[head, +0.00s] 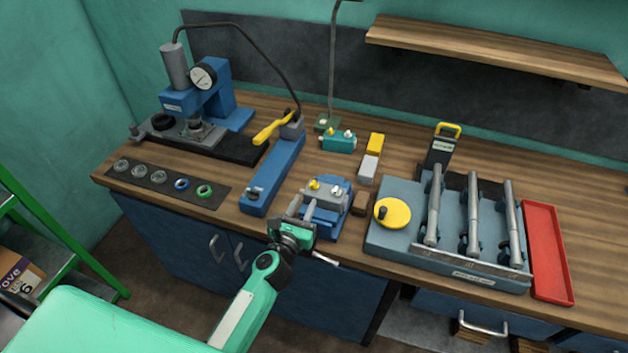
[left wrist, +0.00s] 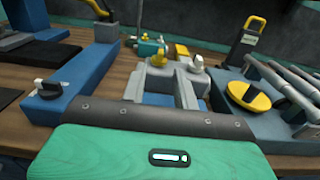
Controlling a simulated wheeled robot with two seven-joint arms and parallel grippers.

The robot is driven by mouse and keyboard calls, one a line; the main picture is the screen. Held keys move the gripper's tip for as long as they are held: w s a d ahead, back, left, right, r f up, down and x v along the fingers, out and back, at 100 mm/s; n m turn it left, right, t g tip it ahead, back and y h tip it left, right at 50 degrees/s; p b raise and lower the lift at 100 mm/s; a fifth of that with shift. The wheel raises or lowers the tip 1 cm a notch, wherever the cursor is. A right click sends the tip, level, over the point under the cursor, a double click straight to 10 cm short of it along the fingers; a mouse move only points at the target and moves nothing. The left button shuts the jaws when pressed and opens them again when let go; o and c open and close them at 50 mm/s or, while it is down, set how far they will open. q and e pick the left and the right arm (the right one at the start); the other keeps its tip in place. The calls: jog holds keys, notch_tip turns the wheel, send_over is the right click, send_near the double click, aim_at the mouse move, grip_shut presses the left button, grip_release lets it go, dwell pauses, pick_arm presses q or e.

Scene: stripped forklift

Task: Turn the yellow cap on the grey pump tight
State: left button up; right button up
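The grey pump (head: 325,194) sits in a blue vise (head: 335,222) near the front edge of the bench. Its yellow cap (head: 314,184) is on its top left, with a white cap (head: 338,189) to the right. In the left wrist view the yellow cap (left wrist: 158,60) stands upright beyond my fingers, beside the white cap (left wrist: 196,63). My left gripper (head: 303,205) is just in front of the pump, its two grey fingers apart with nothing between them. It looks clear of the cap. How far the cap is screwed down cannot be told. My right gripper is not in view.
A blue block with a yellow-handled lever (head: 272,172) lies left of the vise. A teal pump (head: 339,142) stands behind. A small brown block (head: 361,204) and a grey-blue fixture (head: 400,248) with a yellow disc (head: 392,212) are to the right. A vise handle (head: 325,259) sticks out in front.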

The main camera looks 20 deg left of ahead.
aim_at(312, 187)
pick_arm(q)
jog(key=w, duration=0.8)
jog(key=shift+w+d+p, duration=0.2)
jog(key=shift+w+p, duration=0.15)
jog(key=c, duration=0.6)
